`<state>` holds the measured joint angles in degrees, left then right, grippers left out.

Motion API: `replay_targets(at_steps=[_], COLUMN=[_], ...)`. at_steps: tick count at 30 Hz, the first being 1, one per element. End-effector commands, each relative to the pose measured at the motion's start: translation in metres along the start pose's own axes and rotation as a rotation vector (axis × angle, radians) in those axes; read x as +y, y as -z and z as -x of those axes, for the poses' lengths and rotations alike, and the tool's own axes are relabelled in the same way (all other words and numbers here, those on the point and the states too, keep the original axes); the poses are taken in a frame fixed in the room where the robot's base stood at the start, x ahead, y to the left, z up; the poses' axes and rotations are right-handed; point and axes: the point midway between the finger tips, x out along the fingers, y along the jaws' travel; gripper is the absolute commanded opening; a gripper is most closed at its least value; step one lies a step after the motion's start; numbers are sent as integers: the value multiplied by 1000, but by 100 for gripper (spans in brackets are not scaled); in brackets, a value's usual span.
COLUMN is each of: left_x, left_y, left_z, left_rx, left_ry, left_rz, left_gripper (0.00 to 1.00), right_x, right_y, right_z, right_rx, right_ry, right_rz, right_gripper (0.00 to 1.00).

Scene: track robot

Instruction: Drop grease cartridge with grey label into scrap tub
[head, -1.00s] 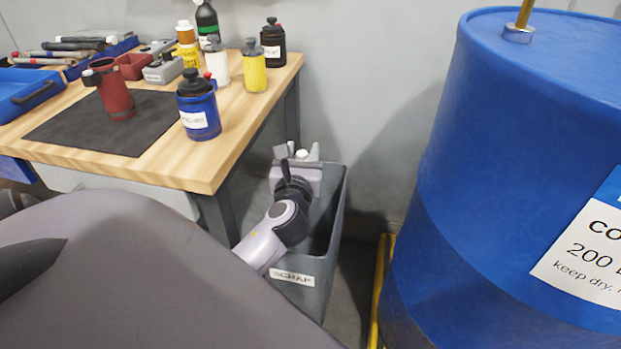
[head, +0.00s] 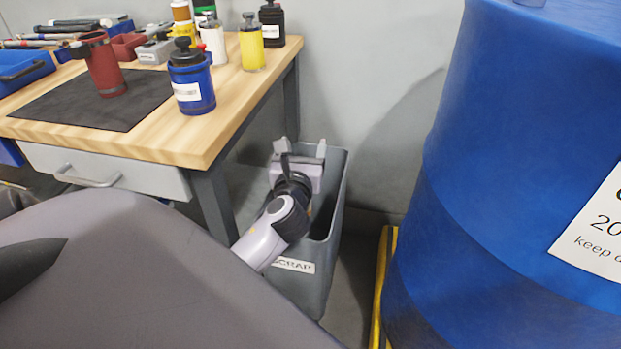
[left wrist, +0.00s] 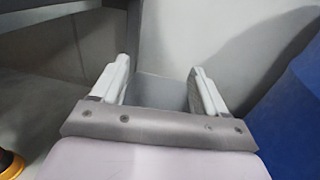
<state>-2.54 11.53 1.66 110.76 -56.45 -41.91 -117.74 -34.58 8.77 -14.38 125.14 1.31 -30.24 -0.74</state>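The scrap tub (head: 312,284) is a grey open bin with a white SCRAP label, standing on the floor to the right of the workbench. My left gripper (head: 300,150) is over the tub, its two fingers spread apart. In the left wrist view the fingers (left wrist: 159,70) are open with nothing between them, and a grey surface shows beyond. I cannot make out the grease cartridge with grey label in any view now. Much of the tub's inside is hidden by my left wrist and the tub's walls. My right gripper is not in view.
The wooden workbench (head: 190,143) holds a dark mat (head: 90,103), a red mug-like canister (head: 105,68), a blue canister (head: 192,88) and several bottles. A large blue drum (head: 500,180) stands close on the right, with yellow edging (head: 382,285) at its base.

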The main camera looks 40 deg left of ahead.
Motion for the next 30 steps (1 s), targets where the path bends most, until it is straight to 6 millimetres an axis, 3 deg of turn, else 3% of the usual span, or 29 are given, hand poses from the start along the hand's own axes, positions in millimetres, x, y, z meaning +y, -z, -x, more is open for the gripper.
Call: replay_targets(at_steps=[11,22,30], left_x=[0,0,0], left_y=[0,0,0], left_z=[6,57,72], left_rx=[1,3,-1], left_ry=[1,1,0], left_rz=[-1,0,1], left_gripper=[74,74,74], right_x=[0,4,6], right_y=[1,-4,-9], right_z=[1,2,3], right_rx=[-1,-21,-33], right_ry=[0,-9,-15], right_rz=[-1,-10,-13], right_gripper=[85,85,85])
